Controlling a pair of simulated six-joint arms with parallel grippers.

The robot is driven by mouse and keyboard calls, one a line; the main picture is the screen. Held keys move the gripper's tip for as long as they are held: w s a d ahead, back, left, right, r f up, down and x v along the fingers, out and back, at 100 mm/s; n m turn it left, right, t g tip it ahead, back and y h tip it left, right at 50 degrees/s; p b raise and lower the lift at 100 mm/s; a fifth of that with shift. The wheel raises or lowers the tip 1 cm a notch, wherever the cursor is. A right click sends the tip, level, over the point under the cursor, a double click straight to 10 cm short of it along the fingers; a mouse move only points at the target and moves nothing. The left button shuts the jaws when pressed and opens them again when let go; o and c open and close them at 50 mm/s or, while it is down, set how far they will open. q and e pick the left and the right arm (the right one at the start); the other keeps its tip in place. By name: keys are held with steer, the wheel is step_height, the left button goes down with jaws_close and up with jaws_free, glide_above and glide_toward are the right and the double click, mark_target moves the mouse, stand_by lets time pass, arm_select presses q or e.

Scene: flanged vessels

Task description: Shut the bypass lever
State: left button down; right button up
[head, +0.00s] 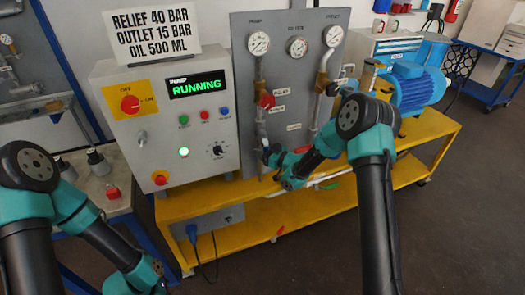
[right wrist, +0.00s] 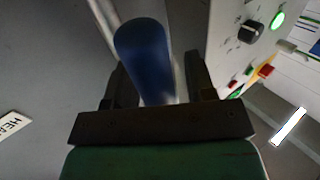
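A blue lever handle (right wrist: 143,45), which I take to be the bypass lever, stands between the fingers of my right gripper (right wrist: 160,85) in the right wrist view. The fingers are apart, one on each side of it, with a visible gap on the right side. In the head view my right gripper (head: 267,156) is at the lower middle of the grey panel (head: 292,105), in front of the left pipe. The gripper and wrist partly hide the lever there. My left arm is at the lower left of the head view; its gripper is out of frame.
A control box (head: 160,125) with a green RUNNING display (head: 198,84) stands left of the panel. A red valve handle (head: 266,100) is above my right gripper. Gauges (head: 258,43) top the pipes. A blue motor (head: 415,88) sits right on the yellow bench (head: 425,128).

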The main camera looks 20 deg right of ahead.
jaws_close()
